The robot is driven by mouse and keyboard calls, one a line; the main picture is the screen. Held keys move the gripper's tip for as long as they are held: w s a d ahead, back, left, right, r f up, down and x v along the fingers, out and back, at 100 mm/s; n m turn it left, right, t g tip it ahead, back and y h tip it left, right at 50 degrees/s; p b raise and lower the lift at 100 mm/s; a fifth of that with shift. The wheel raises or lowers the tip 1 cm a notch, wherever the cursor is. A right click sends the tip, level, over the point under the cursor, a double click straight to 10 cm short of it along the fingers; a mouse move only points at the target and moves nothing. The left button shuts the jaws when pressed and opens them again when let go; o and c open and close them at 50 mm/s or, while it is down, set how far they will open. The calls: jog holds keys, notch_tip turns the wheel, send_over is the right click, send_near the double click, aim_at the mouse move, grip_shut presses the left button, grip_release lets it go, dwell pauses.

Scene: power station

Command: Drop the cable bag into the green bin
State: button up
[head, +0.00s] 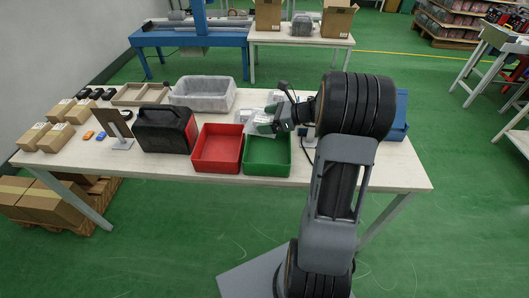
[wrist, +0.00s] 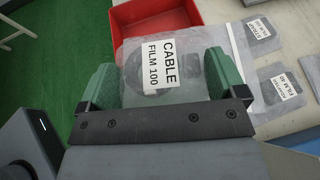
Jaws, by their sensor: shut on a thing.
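My gripper (wrist: 161,80) is shut on the cable bag (wrist: 160,52), a clear bag with a white label reading CABLE FILM 100, held between its two green fingers. In the head view my gripper (head: 266,121) is over the back part of the green bin (head: 267,162), with part of the bag (head: 254,120) showing at its left. The green bin stands at the front edge of the table and its visible floor looks empty. I cannot make out the green bin in the wrist view.
A red bin (head: 217,148) stands directly left of the green bin, and a black case (head: 164,129) is left of that. A grey translucent tub (head: 203,93) stands behind. Other labelled clear bags (wrist: 283,88) lie on the table. A blue container (head: 399,117) is at the right end.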

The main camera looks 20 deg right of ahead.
jog(key=shift+f+b, duration=1.45)
jog(key=shift+f, duration=0.5)
jog(key=o, duration=0.7)
jog(key=v, duration=1.4)
jog(key=shift+a+r, duration=0.1)
